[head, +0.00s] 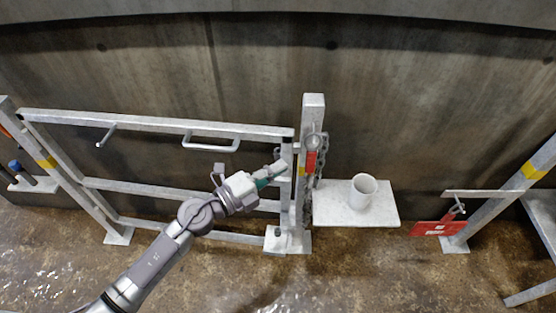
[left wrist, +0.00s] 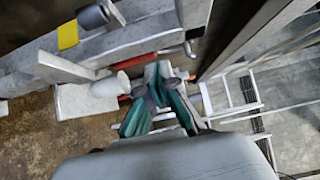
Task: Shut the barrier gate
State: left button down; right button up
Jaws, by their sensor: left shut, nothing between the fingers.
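The barrier gate (head: 160,123) is a pale grey metal frame with several horizontal rails and a small handle (head: 211,142) on its top rail. Its right end upright (head: 286,190) stands close beside the grey post (head: 312,110), with a narrow gap showing. My left gripper (head: 277,170) is shut and empty, at the gate's right end upright, over the middle rail. I cannot tell whether it touches the gate. My right gripper is not in view.
A chain and a red-handled piece (head: 311,158) hang on the post. A white cup (head: 362,191) stands on a small shelf (head: 335,207) to its right. A red sign (head: 437,229) hangs by another post further right. A concrete wall (head: 400,90) is behind; the floor is wet.

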pick_arm(q)
jog(key=shift+w+d+f, duration=0.1)
jog(key=shift+w, duration=1.05)
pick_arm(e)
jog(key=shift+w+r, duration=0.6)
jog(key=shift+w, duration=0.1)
